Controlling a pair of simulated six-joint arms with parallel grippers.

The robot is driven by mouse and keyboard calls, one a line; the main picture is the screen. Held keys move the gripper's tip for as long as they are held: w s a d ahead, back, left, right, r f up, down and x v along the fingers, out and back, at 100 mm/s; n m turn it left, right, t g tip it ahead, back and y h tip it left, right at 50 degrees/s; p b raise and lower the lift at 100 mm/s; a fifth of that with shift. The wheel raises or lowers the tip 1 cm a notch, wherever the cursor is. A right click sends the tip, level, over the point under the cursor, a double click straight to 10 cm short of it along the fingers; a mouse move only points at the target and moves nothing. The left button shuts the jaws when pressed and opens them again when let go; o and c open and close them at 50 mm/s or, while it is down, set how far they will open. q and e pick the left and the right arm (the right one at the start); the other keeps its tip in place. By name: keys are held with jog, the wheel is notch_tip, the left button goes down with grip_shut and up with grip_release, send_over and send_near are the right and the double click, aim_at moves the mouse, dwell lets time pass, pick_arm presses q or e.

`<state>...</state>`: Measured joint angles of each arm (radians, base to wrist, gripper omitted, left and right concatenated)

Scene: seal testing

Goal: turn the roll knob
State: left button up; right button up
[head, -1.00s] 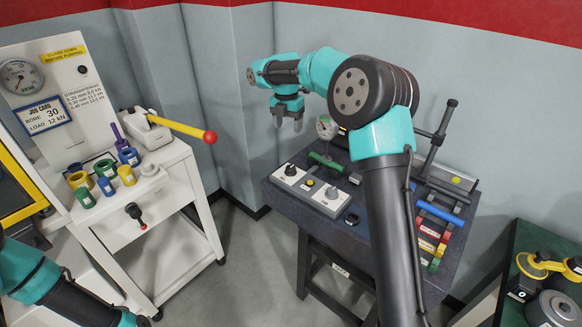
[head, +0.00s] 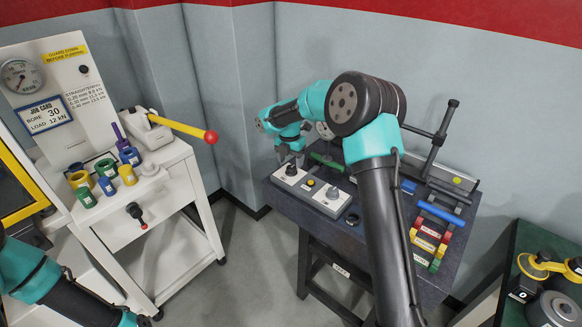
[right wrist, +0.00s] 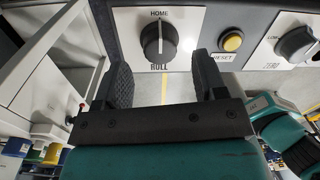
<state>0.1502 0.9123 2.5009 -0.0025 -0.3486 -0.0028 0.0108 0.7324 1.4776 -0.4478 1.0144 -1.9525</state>
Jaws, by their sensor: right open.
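The roll knob (right wrist: 158,38) is a dark round knob on a white plate, labelled ROLL below and HOME above. Its raised grip stands roughly upright, in line with HOME.
A yellow reset button (right wrist: 232,43) and a grey zero knob (right wrist: 297,43) lie right of the roll knob. A green bar (head: 327,161) lies behind the panel. Coloured blocks (head: 430,240) are at the table's right. A white cart (head: 165,200) stands left, across clear floor.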

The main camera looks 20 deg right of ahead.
aim_at(291, 167)
jog(key=shift+f, duration=1.65)
jog(key=c, duration=0.9)
